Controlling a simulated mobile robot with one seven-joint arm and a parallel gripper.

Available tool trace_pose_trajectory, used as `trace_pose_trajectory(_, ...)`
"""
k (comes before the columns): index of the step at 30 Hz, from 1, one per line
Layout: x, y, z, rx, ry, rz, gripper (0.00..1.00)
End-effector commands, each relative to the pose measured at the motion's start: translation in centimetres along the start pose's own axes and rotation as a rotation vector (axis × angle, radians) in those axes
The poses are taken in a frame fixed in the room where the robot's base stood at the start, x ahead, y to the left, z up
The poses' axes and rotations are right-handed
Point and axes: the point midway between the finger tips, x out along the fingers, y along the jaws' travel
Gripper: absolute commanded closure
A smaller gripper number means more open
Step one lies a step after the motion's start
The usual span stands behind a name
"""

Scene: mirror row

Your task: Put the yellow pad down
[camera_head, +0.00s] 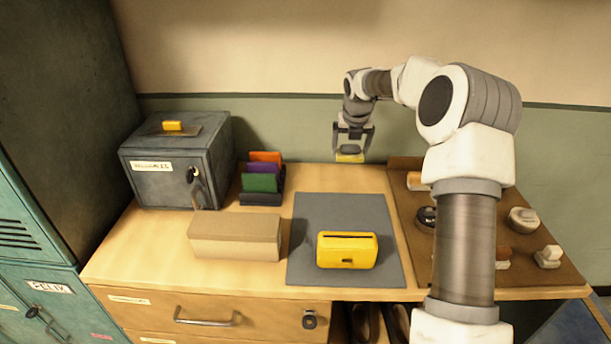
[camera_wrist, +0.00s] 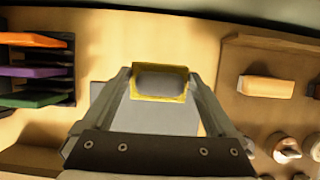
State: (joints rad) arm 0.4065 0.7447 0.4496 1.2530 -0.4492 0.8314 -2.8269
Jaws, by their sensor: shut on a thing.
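The yellow pad (camera_head: 349,158) with a grey top is between the fingers of my gripper (camera_head: 352,140). In the wrist view the pad (camera_wrist: 159,83) shows as a grey block with a yellow rim, and my gripper (camera_wrist: 160,90) is shut on it from both sides. In the head view it appears near the back edge of the wooden table (camera_head: 330,178), behind the grey mat (camera_head: 305,220). I cannot tell whether its underside touches the table.
A yellow slotted box (camera_head: 347,250) stands on the mat. Left are a beige block (camera_head: 235,237), a rack of coloured cards (camera_head: 262,183) and a grey metal box (camera_head: 175,165) with a yellow piece (camera_head: 172,126) on top. A brown board (camera_head: 405,190) with several items lies right.

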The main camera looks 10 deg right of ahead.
Motion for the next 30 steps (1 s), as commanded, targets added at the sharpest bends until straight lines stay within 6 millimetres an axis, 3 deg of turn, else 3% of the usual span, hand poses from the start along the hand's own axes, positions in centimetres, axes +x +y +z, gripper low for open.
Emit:
trace_pose_trajectory(5, 0.6, 0.8, 0.0, -0.002, 0.001, 0.002, 0.62)
trace_pose_trajectory(19, 6.9, 10.0, 0.2, -0.003, 0.001, 0.001, 0.62)
trace_pose_trajectory(26, 8.0, 11.2, 0.2, 0.0, 0.0, -0.001, 0.62)
trace_pose_trajectory(30, 9.6, 11.2, -0.5, -0.001, 0.002, -0.001, 0.62)
